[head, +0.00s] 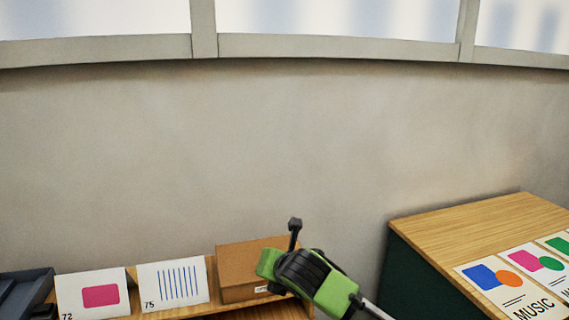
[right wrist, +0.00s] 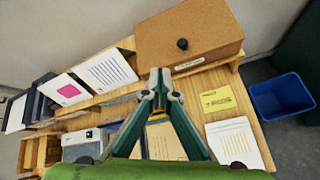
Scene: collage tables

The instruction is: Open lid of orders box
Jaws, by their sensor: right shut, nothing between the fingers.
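The orders box is a brown box (head: 236,268) on the wooden shelf by the wall in the head view. It also shows in the right wrist view (right wrist: 205,25), with a black knob on its flat brown top and a pale label on its front. The lid looks closed. My right gripper (head: 295,222) covers the box's right part in the head view. In the right wrist view my right gripper (right wrist: 160,74) is shut and empty, its tips before the box's front left edge, apart from the knob. My left gripper is not in view.
Cards marked 72 (head: 92,294) and 75 (head: 173,284) stand left of the box. A yellow note (right wrist: 215,101) and papers lie on the table in front. A blue bin (right wrist: 282,96) stands to the right. A wooden-topped table with MUSIC cards (head: 470,230) stands at right.

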